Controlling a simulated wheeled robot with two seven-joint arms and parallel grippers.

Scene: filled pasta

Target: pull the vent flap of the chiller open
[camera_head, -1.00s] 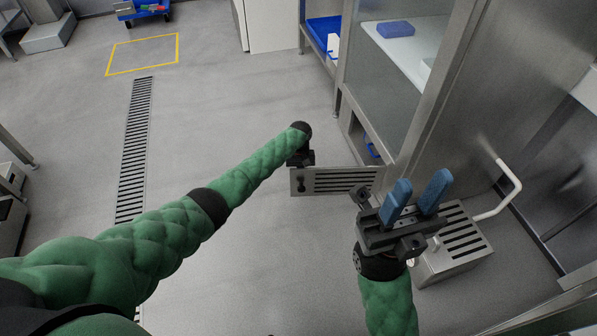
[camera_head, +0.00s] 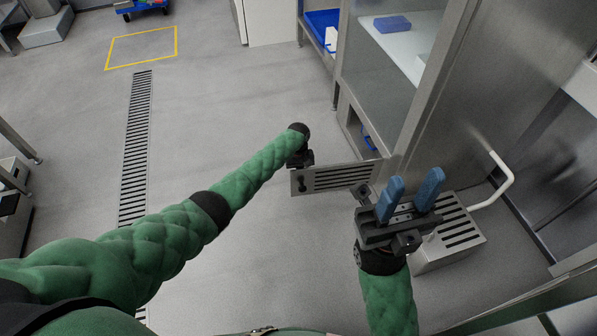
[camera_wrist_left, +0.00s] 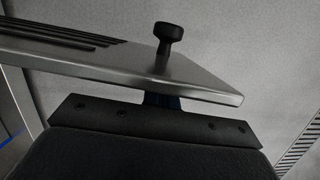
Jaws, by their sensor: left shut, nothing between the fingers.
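The vent flap (camera_head: 345,178) is a slotted steel panel with a black knob (camera_head: 301,185) near its free end. It stands swung out from the lower part of the steel chiller (camera_head: 440,120), over the floor. The flap also shows in the left wrist view (camera_wrist_left: 120,65), with its knob (camera_wrist_left: 167,38) upright. My left gripper (camera_head: 301,160) is at the flap's far side by the free end, on the side away from the knob. It is shut and empty; the flap mostly hides its fingertips. My right gripper (camera_head: 410,190) is open and empty, with blue fingers apart, nearer than the flap's right end.
A slotted steel box (camera_head: 455,240) with a white pipe (camera_head: 497,190) stands at the right, beside my right gripper. Blue items lie on the shelves behind the flap. The floor (camera_head: 240,260) left of and below the flap is clear. A floor drain (camera_head: 135,150) runs at the left.

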